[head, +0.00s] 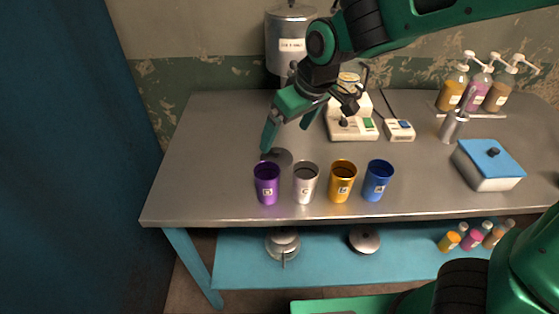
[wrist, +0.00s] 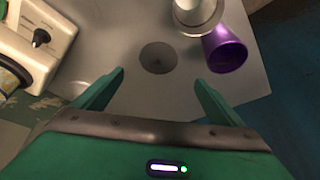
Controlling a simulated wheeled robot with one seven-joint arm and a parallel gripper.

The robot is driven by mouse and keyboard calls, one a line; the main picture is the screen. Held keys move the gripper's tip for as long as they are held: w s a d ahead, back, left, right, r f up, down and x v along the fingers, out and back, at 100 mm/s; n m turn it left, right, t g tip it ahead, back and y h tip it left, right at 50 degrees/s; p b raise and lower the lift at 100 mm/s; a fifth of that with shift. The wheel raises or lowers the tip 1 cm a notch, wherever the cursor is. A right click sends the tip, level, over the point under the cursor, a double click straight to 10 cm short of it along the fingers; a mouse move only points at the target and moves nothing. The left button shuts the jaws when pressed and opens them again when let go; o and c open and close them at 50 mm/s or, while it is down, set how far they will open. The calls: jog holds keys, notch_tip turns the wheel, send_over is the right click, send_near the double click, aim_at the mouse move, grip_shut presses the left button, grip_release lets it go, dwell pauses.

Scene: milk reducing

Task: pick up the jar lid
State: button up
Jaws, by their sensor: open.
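My gripper (head: 285,137) is open and empty, pointing down over the left part of the metal table (head: 215,160). A flat, dark grey round disc (head: 278,157) lies on the table just below it, behind the purple and silver cups. In the wrist view the disc (wrist: 158,57) shows between and just beyond the two fingertips (wrist: 159,77), touching neither. It is the likely jar lid, though I cannot tell for sure. A glass jar (head: 349,80) is partly hidden behind my arm on the cream hot plate device.
Purple (head: 267,186), silver (head: 305,186), orange (head: 342,184) and blue (head: 377,182) cups stand in a row near the front edge. The cream device (head: 352,130) is right of my gripper. A steel tank (head: 290,45) stands behind. A knobbed metal lid (head: 364,239) lies on the lower shelf.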

aim_at(277, 150)
jog(key=x, duration=0.5)
jog(key=shift+w+f, duration=0.1)
jog(key=shift+f, duration=0.1)
jog(key=shift+w+x, duration=0.2)
jog(key=shift+x, duration=1.15)
jog(key=shift+w+x, duration=0.2)
jog(key=shift+x, duration=1.15)
jog(key=shift+r, duration=0.15)
jog(key=c, duration=1.1)
